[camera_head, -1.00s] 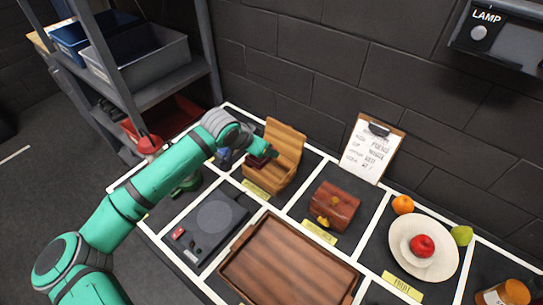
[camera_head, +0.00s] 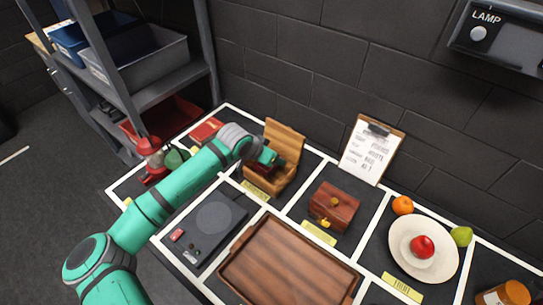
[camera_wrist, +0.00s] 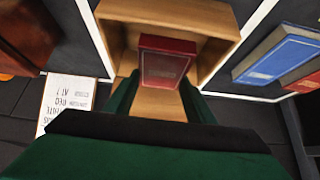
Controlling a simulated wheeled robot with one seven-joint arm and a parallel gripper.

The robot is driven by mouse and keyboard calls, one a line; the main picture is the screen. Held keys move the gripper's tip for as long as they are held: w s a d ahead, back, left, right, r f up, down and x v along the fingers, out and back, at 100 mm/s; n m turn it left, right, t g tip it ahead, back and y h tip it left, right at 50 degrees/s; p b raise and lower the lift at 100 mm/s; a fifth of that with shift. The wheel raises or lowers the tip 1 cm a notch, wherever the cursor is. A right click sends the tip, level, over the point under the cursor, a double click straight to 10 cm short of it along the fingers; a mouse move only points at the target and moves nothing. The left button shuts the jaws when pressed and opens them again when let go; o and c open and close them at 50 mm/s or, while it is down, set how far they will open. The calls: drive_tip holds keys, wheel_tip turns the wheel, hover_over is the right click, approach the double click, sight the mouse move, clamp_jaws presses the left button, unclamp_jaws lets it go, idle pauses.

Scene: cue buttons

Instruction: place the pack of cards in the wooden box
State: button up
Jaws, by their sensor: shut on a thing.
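The wooden box (camera_head: 286,138) stands open at the back of the table, its lid raised toward the wall. It also shows in the wrist view (camera_wrist: 222,18), where I look down into it. My gripper (camera_head: 268,159) is at the box's opening. In the wrist view, my gripper (camera_wrist: 159,98) is shut on a dark red pack of cards (camera_wrist: 166,60), which stands out between the green fingers. The pack overlaps the box's interior there; I cannot tell whether it touches the floor. My gripper mostly hides the pack in the head view.
A reddish-brown chest (camera_head: 335,205) stands right of the box. A wooden tray (camera_head: 290,262) and a dark device with a round plate (camera_head: 215,220) are in front. A red lantern (camera_head: 151,160) is left. Blue and red books (camera_wrist: 280,55) lie beside the box in the wrist view.

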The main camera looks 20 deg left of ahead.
drive_tip(key=shift+f, duration=0.1)
drive_tip(key=shift+f, duration=0.3)
drive_tip(key=shift+f, duration=0.1)
drive_tip(key=o, duration=1.2)
drive_tip(key=shift+a, duration=0.1)
drive_tip(key=shift+s, duration=0.1)
drive_tip(key=shift+r, duration=0.35)
drive_tip(key=v, duration=1.2)
drive_tip(key=shift+r, duration=0.3)
